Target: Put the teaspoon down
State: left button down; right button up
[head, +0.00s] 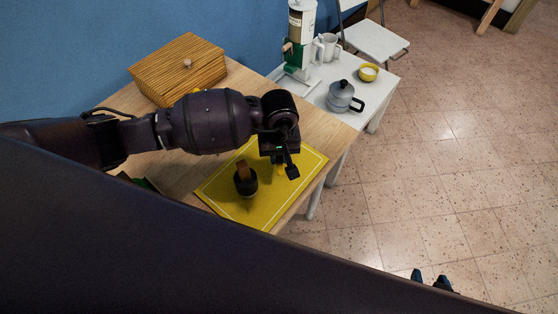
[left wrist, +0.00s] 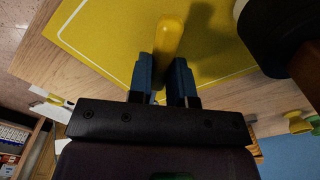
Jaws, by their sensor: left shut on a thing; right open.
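My left gripper (head: 285,168) is over the right part of the yellow mat (head: 222,190), pointing down. In the left wrist view its two blue fingers (left wrist: 165,78) are shut on a rounded yellow piece, which I take for the handle of the teaspoon (left wrist: 169,38). The rest of the teaspoon is hidden. A shadow lies on the mat beside the handle; I cannot tell whether the teaspoon touches the mat. My right gripper (head: 432,281) shows only as two blue-black fingertips at the bottom right of the head view, apart and empty, over the floor.
A dark round object with a brown upright part (head: 243,172) stands on the mat, left of my left gripper. A slatted wooden box (head: 180,68) is behind.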

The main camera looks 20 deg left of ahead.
aim_at(279, 157)
pick_arm(q)
jog(key=shift+f, duration=1.75)
jog(key=shift+f+b, duration=0.25)
jog(key=shift+b, duration=0.05)
jog(key=c, duration=1)
grip_release()
jog(key=shift+r, duration=0.1)
jog(key=shift+c, duration=0.2)
jog(key=shift+r, duration=0.1)
notch_tip(279, 157, up, 12)
jog(key=shift+r+p, duration=0.1)
jog(key=shift+p, duration=0.5)
